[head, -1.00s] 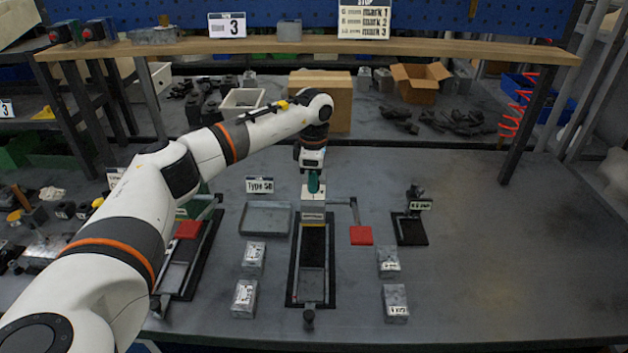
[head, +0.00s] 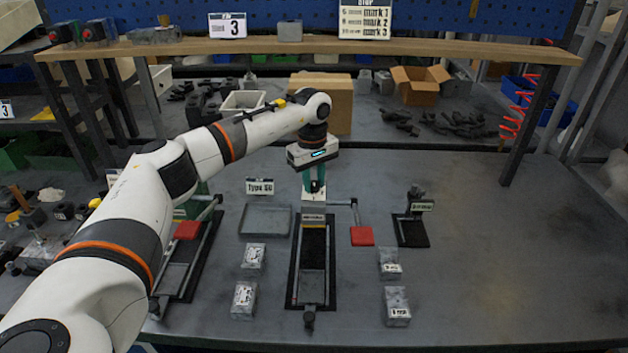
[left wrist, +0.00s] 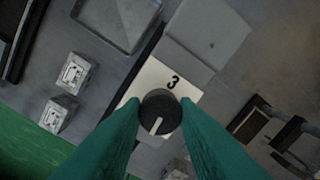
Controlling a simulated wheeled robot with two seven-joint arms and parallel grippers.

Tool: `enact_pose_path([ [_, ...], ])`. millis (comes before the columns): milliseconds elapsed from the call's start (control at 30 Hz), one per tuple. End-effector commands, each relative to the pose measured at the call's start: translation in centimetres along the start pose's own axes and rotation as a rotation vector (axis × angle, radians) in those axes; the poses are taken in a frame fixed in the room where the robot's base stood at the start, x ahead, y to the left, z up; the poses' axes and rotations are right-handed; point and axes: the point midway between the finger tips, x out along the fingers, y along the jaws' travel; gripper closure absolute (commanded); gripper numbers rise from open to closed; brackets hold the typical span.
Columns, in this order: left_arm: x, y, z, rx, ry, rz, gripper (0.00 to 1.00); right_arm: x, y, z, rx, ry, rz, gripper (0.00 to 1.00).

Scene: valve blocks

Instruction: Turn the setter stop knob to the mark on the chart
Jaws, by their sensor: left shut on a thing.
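The setter's stop knob (left wrist: 160,112) is a dark round knob with a white pointer line, on a white plate (left wrist: 190,92) with a black 3. In the left wrist view the line points down and slightly left, away from the 3; other marks are hidden. My left gripper (head: 314,188) is shut on the knob, green fingers (left wrist: 158,112) on either side. In the head view the white plate (head: 313,203) sits at the far end of the dark setter track (head: 313,250). The chart (head: 364,18) lists mark 1, mark 2 and mark 3. My right gripper is out of view.
A sign with a 3 (head: 228,25) stands on the shelf (head: 330,45). A grey tray (head: 265,220) is left of the setter, a red pad (head: 361,236) right. Labelled grey blocks (head: 243,300) (head: 396,306) flank it.

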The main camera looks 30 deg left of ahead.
Motion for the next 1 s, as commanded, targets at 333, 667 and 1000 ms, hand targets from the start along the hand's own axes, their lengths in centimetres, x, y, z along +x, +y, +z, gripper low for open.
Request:
enact_pose_path([
  [333, -0.15, -0.04, 0.08, 0.127, 0.003, -0.004, 0.96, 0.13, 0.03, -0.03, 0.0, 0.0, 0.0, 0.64],
  [667, -0.17, -0.06, 0.08, 0.148, 0.003, -0.004, 0.96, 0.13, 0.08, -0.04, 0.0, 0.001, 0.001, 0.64],
  [1000, -0.15, -0.05, 0.07, 0.148, 0.003, -0.003, 0.51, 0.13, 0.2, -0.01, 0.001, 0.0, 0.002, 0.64],
])
